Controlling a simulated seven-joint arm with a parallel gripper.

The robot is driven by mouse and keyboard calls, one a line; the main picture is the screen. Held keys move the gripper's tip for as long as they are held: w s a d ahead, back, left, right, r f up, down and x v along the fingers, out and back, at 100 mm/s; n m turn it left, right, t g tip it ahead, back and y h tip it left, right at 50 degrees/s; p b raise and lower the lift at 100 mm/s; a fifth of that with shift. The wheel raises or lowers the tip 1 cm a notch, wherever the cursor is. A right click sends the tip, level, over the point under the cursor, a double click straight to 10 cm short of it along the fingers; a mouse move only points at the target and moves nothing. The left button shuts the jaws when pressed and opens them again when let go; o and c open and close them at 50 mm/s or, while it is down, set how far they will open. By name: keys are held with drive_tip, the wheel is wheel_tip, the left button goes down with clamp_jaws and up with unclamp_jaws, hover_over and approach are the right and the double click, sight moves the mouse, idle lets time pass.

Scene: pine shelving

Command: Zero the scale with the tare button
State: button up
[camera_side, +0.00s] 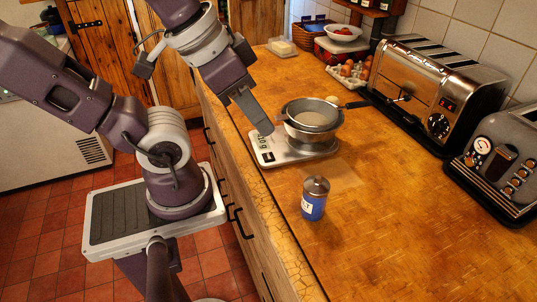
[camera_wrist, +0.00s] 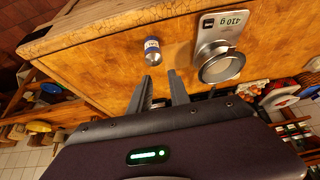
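The kitchen scale (camera_side: 270,157) stands on the wooden counter, and it also shows at the top of the wrist view (camera_wrist: 213,46). Its display (camera_wrist: 231,21) reads about 410 g. A small dark patch (camera_wrist: 208,23) beside the display may be the tare button. A metal bowl (camera_side: 300,133) with a sieve (camera_side: 311,115) across it sits on the scale. My gripper (camera_side: 264,128) is above the scale's front-left part near the display and hides some of it. In the wrist view my gripper (camera_wrist: 159,74) has its two fingers apart with nothing between them.
A blue-labelled jar (camera_side: 314,200) stands in front of the scale. A sieve handle (camera_side: 358,104) sticks out to the right. A toaster (camera_side: 435,90) and a second appliance (camera_side: 497,165) line the wall. The counter's right front is clear.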

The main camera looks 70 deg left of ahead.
clamp_jaws()
idle(1.4)
